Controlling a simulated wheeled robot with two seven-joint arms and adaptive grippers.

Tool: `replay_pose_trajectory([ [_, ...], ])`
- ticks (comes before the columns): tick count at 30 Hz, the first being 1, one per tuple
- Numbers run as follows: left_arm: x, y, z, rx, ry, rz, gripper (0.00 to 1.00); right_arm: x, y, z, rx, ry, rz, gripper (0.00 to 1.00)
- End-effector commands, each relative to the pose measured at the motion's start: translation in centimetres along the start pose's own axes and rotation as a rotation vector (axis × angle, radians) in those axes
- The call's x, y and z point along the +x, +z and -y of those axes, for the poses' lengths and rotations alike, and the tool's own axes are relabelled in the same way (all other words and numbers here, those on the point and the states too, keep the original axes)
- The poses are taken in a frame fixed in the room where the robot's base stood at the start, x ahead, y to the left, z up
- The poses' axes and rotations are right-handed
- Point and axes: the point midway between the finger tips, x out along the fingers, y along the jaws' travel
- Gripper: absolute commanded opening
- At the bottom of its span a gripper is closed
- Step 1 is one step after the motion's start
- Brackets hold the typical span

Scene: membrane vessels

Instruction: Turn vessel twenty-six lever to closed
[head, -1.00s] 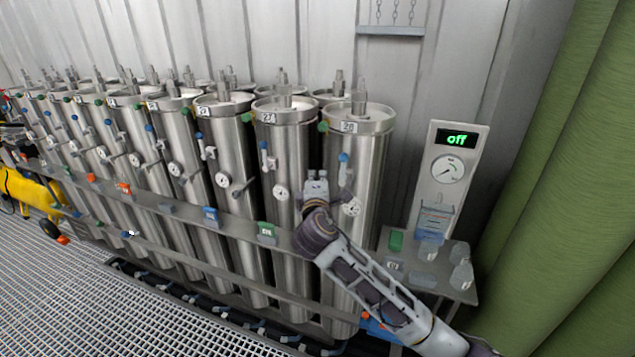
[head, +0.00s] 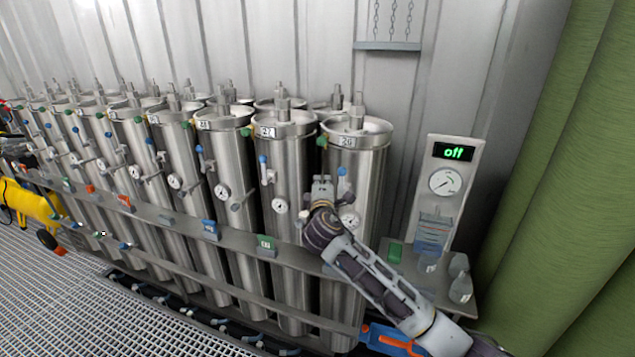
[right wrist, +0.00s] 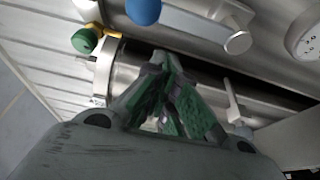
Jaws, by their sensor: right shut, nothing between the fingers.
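Vessel twenty-six (head: 360,165) is the rightmost steel cylinder in the front row; its small label (head: 347,141) seems to read 26. A blue-tipped lever (head: 342,172) stands on its front, above a round gauge (head: 350,221). My right gripper (head: 322,183) is in front of the gap between this vessel and vessel 27, just left of the lever, and hides part of the surface. In the right wrist view its green-padded fingers (right wrist: 165,62) are shut and empty. A blue ball (right wrist: 143,12) on a pale bar shows beyond the fingertips, apart from them. My left gripper is out of view.
Vessel 27 (head: 285,160) and several more cylinders stand in a row to the left, with a steel rail (head: 170,222) across their fronts. At right, a panel with an "off" display (head: 454,152) stands beside a small shelf holding glassware (head: 459,280). A green curtain (head: 560,200) hangs further right.

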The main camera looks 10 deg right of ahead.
Motion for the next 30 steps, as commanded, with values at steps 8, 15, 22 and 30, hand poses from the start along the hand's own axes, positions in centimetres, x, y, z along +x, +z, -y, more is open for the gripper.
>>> replay_pose_trajectory([
  [8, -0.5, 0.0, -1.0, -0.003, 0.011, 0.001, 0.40, -0.6, 1.7, -0.1, -0.001, 0.000, 0.001, 0.00],
  [15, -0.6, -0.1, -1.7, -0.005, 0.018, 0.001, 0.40, -0.8, 2.1, 0.0, -0.001, 0.000, 0.000, 0.00],
  [22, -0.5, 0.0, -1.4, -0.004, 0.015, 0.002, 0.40, -0.8, 2.1, 0.0, -0.001, 0.000, 0.000, 0.00],
  [30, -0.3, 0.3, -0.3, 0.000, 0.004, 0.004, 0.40, -0.7, 2.4, 0.1, 0.011, 0.004, 0.000, 0.00],
])
